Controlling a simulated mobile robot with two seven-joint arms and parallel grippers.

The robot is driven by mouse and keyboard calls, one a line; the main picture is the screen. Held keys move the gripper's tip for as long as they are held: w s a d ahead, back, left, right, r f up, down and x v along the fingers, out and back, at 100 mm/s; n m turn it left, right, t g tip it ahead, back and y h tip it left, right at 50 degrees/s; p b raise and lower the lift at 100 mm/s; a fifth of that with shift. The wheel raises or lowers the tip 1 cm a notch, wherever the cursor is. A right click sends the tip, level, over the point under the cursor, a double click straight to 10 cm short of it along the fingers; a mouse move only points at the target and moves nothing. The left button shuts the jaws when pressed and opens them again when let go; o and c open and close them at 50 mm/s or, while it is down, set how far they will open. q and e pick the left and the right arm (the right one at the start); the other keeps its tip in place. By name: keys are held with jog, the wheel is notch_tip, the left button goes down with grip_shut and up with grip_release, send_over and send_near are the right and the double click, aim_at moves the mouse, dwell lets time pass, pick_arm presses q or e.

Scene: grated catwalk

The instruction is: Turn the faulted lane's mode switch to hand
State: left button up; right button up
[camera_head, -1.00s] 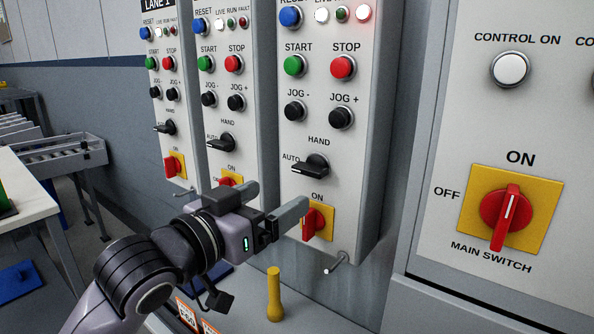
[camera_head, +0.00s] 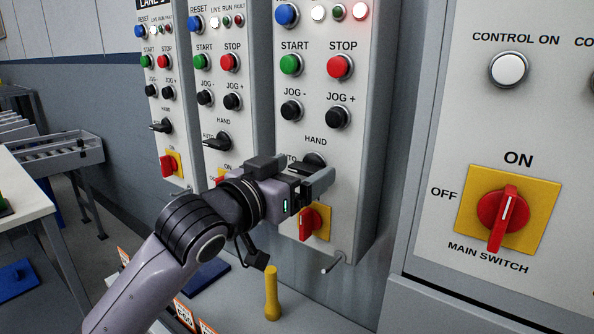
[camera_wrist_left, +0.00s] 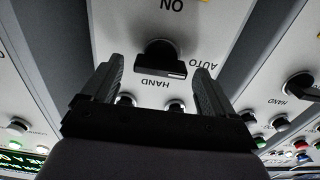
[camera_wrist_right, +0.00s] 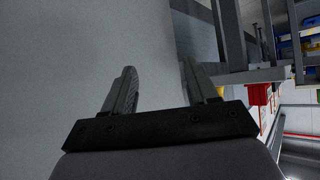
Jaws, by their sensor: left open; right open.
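The nearest lane panel has its fault lamp (camera_head: 361,10) lit reddish. Its black mode switch (camera_head: 313,161) sits below the HAND label, with the handle toward AUTO. My left gripper (camera_head: 307,178) is open in front of this switch and partly hides it in the head view. In the left wrist view the switch (camera_wrist_left: 159,62) shows upside down, between and beyond the two open fingertips, apart from both. My right gripper (camera_wrist_right: 157,75) is open and empty in its wrist view, facing a plain grey surface.
Two more lane panels stand to the left, with mode switches (camera_head: 217,140) of their own. A red rotary switch (camera_head: 313,221) is just below my left gripper. The main switch (camera_head: 503,219) is on the cabinet at right. A yellow handle (camera_head: 272,293) stands below.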

pick_arm(q)
jog(key=c, duration=1.1)
jog(key=shift+o, duration=0.2)
jog(key=m+p, duration=0.3)
jog(key=shift+r+m+p, duration=0.15)
jog(key=shift+m+p, duration=0.15)
jog(key=m+p, duration=0.3)
jog(key=m, duration=0.2)
jog(key=shift+s+d+m+p, duration=0.1)
jog(key=shift+m+p, duration=0.2)
jog(key=shift+p, duration=0.1)
jog(key=m, duration=0.2)
jog(key=shift+f+m+p, duration=0.2)
jog(key=shift+m+p, duration=0.1)
jog(key=shift+p, duration=0.1)
jog(key=m, duration=0.6)
jog(key=shift+d+f, duration=0.1)
jog(key=shift+f, duration=0.1)
